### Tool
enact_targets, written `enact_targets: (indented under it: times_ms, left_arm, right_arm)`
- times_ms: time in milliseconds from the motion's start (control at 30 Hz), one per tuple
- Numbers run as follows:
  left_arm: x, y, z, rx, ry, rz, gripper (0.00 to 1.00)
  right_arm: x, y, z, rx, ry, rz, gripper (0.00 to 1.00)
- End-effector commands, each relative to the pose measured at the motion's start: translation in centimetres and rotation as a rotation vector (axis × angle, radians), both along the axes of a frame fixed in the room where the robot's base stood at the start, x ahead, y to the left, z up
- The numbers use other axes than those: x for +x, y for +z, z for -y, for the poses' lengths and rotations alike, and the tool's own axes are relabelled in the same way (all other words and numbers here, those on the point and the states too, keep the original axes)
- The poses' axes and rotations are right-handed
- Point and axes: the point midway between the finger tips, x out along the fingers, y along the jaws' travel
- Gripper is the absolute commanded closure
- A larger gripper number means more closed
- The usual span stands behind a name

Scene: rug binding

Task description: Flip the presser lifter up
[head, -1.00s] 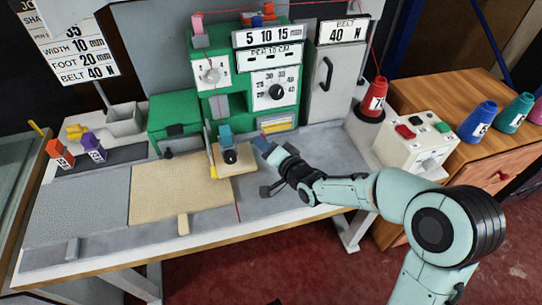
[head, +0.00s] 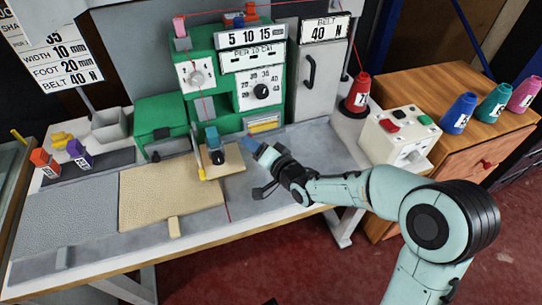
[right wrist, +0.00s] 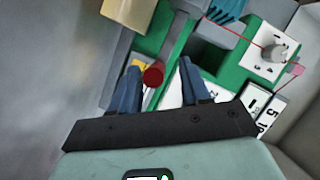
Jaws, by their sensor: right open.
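The green sewing machine (head: 203,112) stands at the back of the table, with a blue block and black knob (head: 217,157) low on its front. In the right wrist view a red round knob (right wrist: 153,75) sits near a grey bar (right wrist: 172,45); it looks like the end of the presser lifter. In the head view I cannot make this knob out near my gripper. My right gripper (head: 255,146) is open beside the machine's lower right side. Its blue fingers (right wrist: 158,68) lie on either side of the red knob in the wrist view, with gaps. My left gripper is out of view.
A tan rug piece (head: 170,195) lies on the grey table left of my gripper. A white control box (head: 395,137) with buttons and a red thread cone (head: 357,95) stand to the right. Bare grey table (head: 312,145) lies behind my right arm.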

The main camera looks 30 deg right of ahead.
Motion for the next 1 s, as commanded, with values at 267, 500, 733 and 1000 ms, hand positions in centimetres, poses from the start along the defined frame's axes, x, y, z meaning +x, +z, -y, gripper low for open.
enact_targets:
  times_ms: [267, 500, 733, 1000]
  left_arm:
    - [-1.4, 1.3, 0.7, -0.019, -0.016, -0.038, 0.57]
    - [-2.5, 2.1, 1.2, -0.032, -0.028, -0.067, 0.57]
    - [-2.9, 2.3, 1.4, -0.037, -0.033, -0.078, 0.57]
    - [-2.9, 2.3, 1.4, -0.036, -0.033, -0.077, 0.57]
  right_arm:
    - [-6.2, 1.7, 0.6, -0.001, -0.002, 0.004, 0.54]
    - [-10.1, 2.5, 1.0, 0.0, -0.001, 0.006, 0.54]
    - [-11.2, 2.7, 1.0, 0.001, 0.001, 0.007, 0.54]
    - [-11.2, 2.6, 1.0, 0.001, 0.0, 0.006, 0.54]
